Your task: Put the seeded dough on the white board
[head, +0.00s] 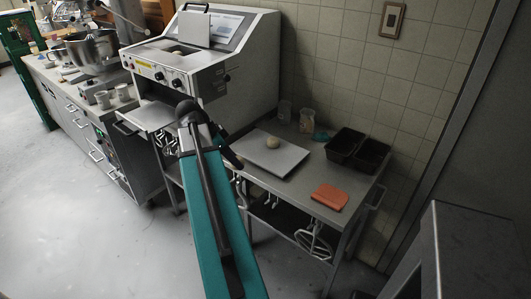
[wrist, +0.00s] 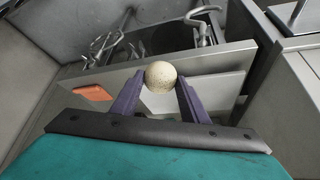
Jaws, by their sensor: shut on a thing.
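A round, pale, speckled seeded dough (wrist: 161,76) is held between the two dark fingers of my gripper (wrist: 160,84) in the wrist view. The white board (wrist: 225,88) shows behind the dough and fingers there. My fingers are not clearly seen in the head view, where my teal arm covers part of the scene.
An orange cloth-like item (head: 329,197) lies to the right of the board. Dark tins (head: 347,143) and clear cups (head: 285,110) stand along the wall. A large machine (head: 210,65) rises to the left. Whisks and hooks (head: 315,242) hang below the table front.

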